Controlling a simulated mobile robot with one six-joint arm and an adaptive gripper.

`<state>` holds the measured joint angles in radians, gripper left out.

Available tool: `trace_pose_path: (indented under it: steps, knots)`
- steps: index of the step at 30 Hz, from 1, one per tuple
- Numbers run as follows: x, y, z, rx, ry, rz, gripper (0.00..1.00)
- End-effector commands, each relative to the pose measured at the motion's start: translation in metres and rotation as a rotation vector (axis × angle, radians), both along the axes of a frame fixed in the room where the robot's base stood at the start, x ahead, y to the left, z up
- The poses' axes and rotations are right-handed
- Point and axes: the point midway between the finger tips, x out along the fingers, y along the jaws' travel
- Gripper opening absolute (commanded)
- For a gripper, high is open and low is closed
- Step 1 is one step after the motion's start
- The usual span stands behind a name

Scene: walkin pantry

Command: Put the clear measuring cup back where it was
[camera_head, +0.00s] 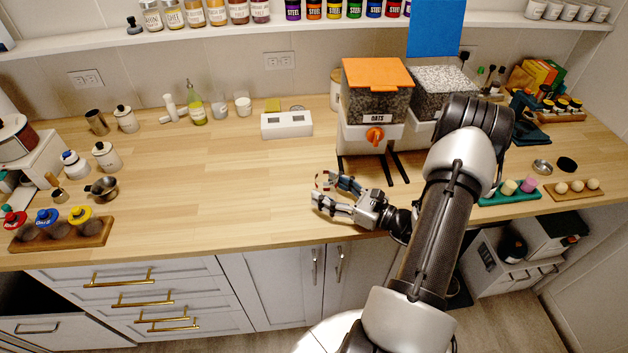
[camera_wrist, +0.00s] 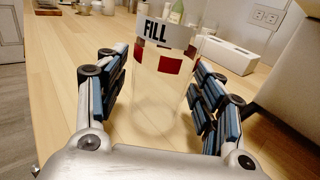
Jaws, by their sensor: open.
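The clear measuring cup (camera_wrist: 163,72) stands upright on the wooden counter in the wrist view, with red marks and a white FILL label near its top. My gripper (camera_wrist: 158,62) is open, with one finger on each side of the cup. A gap shows between the cup and both fingers. In the head view my gripper (camera_head: 327,191) is low over the counter, and only red bits of the cup (camera_head: 321,181) show beside the fingertips.
A white box (camera_head: 286,124) is further back. Jars, a bottle and canisters line the back left. A wooden rack (camera_head: 62,235) sits front left. The counter's middle left is clear.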

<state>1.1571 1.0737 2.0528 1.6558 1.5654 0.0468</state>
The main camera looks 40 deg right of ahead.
Motion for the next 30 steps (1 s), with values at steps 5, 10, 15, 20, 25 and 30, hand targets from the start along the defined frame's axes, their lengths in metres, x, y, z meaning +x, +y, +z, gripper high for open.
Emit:
trace_pose_path:
  steps: [5, 10, 15, 20, 25, 30]
  knots:
    - [-0.035, -0.012, 0.002, 0.001, -0.001, -0.004, 0.62]
    - [-0.054, -0.018, 0.001, 0.001, -0.001, -0.001, 0.62]
    - [-0.059, -0.020, 0.000, 0.000, -0.001, 0.000, 0.62]
    - [-0.059, -0.020, 0.000, 0.000, -0.001, 0.001, 0.62]
    - [-0.059, -0.020, 0.000, 0.000, -0.001, 0.001, 0.62]
    - [-0.059, -0.020, 0.001, 0.000, -0.001, 0.001, 0.62]
